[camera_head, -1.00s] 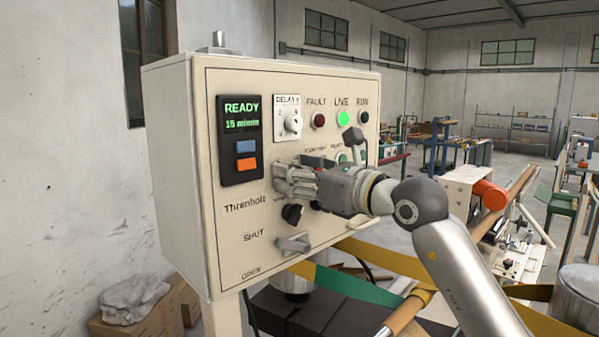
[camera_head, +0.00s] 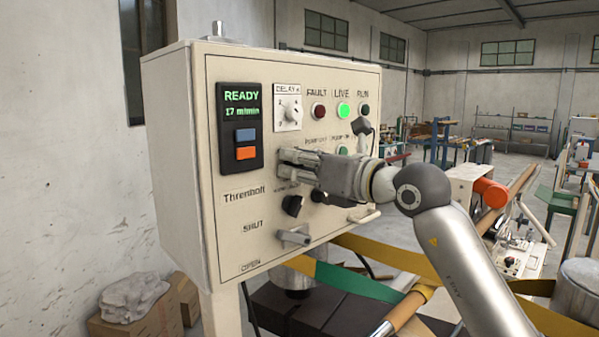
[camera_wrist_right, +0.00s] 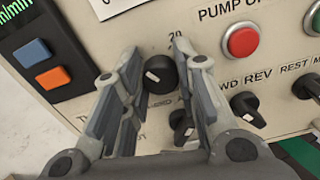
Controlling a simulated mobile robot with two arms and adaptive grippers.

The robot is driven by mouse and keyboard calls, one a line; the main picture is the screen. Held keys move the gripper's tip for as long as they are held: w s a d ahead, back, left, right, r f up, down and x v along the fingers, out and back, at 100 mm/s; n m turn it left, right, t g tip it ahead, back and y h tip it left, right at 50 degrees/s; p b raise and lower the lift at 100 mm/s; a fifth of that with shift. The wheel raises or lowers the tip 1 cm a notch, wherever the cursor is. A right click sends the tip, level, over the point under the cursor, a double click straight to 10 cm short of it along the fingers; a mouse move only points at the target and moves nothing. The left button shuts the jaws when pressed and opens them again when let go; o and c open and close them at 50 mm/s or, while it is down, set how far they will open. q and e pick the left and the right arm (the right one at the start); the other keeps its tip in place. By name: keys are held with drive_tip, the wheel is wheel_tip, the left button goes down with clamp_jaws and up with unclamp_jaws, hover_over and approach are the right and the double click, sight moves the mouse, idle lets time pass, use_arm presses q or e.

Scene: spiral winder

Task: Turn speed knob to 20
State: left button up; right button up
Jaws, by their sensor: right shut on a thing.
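The speed knob (camera_wrist_right: 160,74) is black and round with a white pointer mark, and sits between my right fingers in the right wrist view, with a "20" printed just above it. In the head view my fingers hide it. My right gripper (camera_head: 286,163) is shut on this knob at the panel face; its fingers also show in the right wrist view (camera_wrist_right: 157,78). The display (camera_head: 240,122) reads "READY" and 17 m/min in green. My left gripper is not in view.
The cream control box (camera_head: 178,150) also carries a delay dial (camera_head: 289,113), a lit green LIVE lamp (camera_head: 343,110), another black knob (camera_head: 292,205) and a grey lever (camera_head: 293,237) below my gripper. A red button (camera_wrist_right: 243,41) is right of the speed knob.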

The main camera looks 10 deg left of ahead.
drive_tip(key=m+b, duration=0.2)
drive_tip(key=m, duration=0.1)
drive_tip(key=shift+f+m, duration=0.15)
drive_tip(key=shift+m, duration=0.25)
drive_tip(key=m+b, duration=0.2)
drive_tip(key=m, duration=0.1)
drive_tip(key=shift+m, duration=0.3)
drive_tip(key=m+b, duration=0.1)
drive_tip(key=m, duration=0.2)
drive_tip(key=shift+d+m+b, duration=0.1)
drive_tip(key=shift+m+b, duration=0.2)
drive_tip(key=shift+b, duration=0.1)
drive_tip(key=shift+w+m+b, duration=0.1)
drive_tip(key=shift+m+b, duration=0.7)
drive_tip(key=shift+m, duration=1.1)
drive_tip(key=o, duration=1)
